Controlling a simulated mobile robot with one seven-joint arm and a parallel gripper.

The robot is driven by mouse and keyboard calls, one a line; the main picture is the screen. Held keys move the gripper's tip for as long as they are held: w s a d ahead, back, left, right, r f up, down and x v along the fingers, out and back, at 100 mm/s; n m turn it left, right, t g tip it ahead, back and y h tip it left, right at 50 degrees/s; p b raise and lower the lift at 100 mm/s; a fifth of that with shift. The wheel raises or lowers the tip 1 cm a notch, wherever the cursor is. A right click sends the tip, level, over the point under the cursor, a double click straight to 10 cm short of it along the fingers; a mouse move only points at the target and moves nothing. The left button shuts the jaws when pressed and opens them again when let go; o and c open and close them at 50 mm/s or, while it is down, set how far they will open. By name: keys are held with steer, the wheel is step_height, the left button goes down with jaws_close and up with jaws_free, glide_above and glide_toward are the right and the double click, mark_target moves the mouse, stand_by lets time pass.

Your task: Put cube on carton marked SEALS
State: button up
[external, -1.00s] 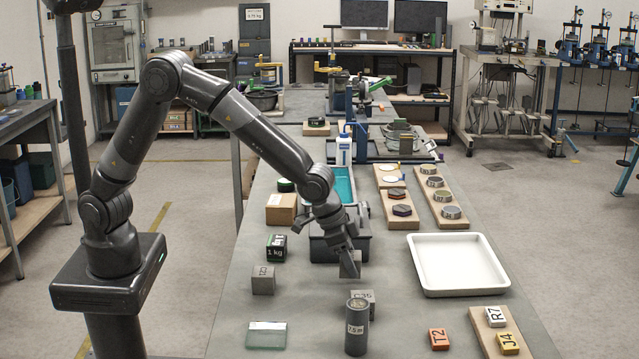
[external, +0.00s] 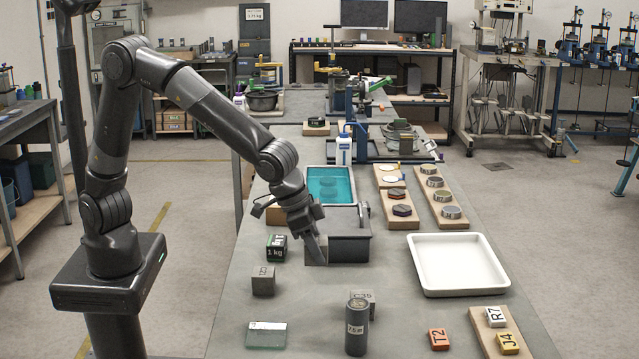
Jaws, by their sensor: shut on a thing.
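My gripper (external: 314,246) is shut on a grey cube (external: 316,256), held at the left front side of the dark grey box. No gap or contact between the cube and that box can be made out. No SEALS marking is readable. Two other grey cubes stand on the bench: a labelled one (external: 263,281) at the left, and another (external: 368,295) partly behind a grey cylinder (external: 356,335).
A dark box (external: 350,250), a teal water bath (external: 331,180) and a black 1 kg block (external: 276,248) are close to my gripper. A white tray (external: 458,287) is at the right. A glass block (external: 266,336) lies in front; bench between is clear.

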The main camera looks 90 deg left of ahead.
steer(key=s+a+r+n+g+y, duration=0.15)
steer(key=s+a+n, duration=0.25)
steer(key=a+n, duration=0.5)
steer(key=s+a+r+n+g+y, duration=0.1)
steer(key=s+a+r+n+g, duration=0.4)
steer(key=a, duration=0.7)
steer(key=s+a+n+t+y, duration=0.1)
steer(key=s+a+n+y, duration=0.1)
steer(key=a+n, duration=0.75)
steer(key=shift+m+g, duration=0.35)
steer(key=shift+m, duration=0.1)
steer(key=a+f, duration=0.2)
steer(key=a, duration=0.2)
steer(key=a+f, duration=0.2)
steer(key=a, duration=0.2)
steer(key=a+f, duration=0.3)
steer(key=a, duration=0.1)
steer(key=shift+w+a, duration=0.35)
steer(key=shift+w, duration=0.05)
steer(key=shift+a+f, duration=0.15)
step_height(320, 180, down, 4)
steer(key=shift+r, duration=0.1)
steer(key=shift+f, duration=0.2)
steer(key=o, duration=1.2)
steer(key=shift+c, duration=0.2)
